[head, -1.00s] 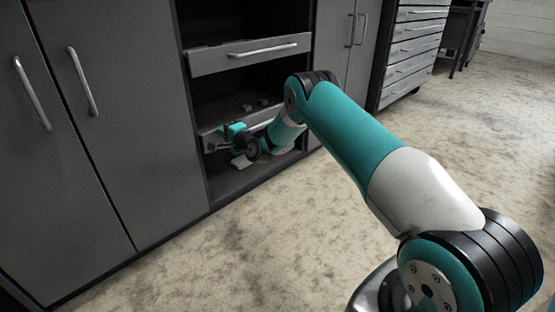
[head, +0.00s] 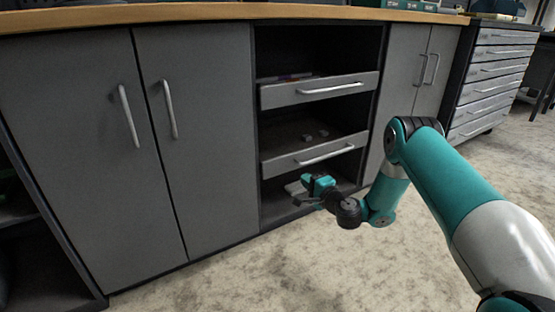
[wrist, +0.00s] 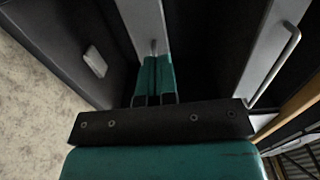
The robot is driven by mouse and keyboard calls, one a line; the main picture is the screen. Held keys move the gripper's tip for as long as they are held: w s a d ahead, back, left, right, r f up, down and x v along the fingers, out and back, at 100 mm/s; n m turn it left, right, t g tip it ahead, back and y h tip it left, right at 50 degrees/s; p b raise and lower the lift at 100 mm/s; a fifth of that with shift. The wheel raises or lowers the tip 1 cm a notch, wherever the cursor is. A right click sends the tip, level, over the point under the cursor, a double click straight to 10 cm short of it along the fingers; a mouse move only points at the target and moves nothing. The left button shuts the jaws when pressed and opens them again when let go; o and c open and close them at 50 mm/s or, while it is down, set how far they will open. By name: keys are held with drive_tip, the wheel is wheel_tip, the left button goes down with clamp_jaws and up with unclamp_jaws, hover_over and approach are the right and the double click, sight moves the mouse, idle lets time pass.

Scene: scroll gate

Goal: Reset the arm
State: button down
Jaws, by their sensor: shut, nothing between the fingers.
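My gripper (head: 297,191) is low in front of the open cabinet bay (head: 262,125), near the left part of the lower drawer (head: 330,153) and just below its front. In the wrist view my gripper (wrist: 153,72) shows its two teal fingers side by side, shut, with nothing between them. They point at a pale drawer front with a small handle (wrist: 153,46) beyond. I cannot tell whether the fingertips touch it. My arm reaches in from the right side of the head view, bent down to the gripper.
The upper drawer (head: 345,90) sticks out above. Small grey pieces (head: 315,136) lie in the lower drawer. Closed cabinet doors (head: 200,130) stand on the left, and a drawer chest (head: 495,75) stands at the right. The floor (head: 350,265) in front is clear.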

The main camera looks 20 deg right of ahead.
drive_tip(key=s+a+r+n+g+y+p, duration=0.2)
drive_tip(key=a+r+n+g+y, duration=0.2)
drive_tip(key=a+r+n+y, duration=0.55)
drive_tip(key=s+a+r+n+g+h+p, duration=0.2)
drive_tip(key=s+a+r+n+g, duration=0.4)
drive_tip(key=s+a+r, duration=0.6)
drive_tip(key=s+a+r+n+g+h+p, duration=0.2)
drive_tip(key=s+r+n+g+h, duration=0.25)
drive_tip(key=s, duration=0.65)
drive_tip(key=s+d+r+n+g+h+p, duration=0.1)
drive_tip(key=s+d+r, duration=0.15)
drive_tip(key=s, duration=0.55)
drive_tip(key=s+d+r+n+g+h+p, duration=0.1)
drive_tip(key=s+d+r+n+g+h, duration=0.15)
drive_tip(key=s, duration=0.55)
wheel_tip(320, 180, up, 38)
drive_tip(key=s+p, duration=0.1)
drive_tip(key=p, duration=3.7)
drive_tip(key=shift+d+f+m+y, duration=0.15)
drive_tip(key=shift+d+m+y, duration=0.2)
drive_tip(key=shift+d+m, duration=0.1)
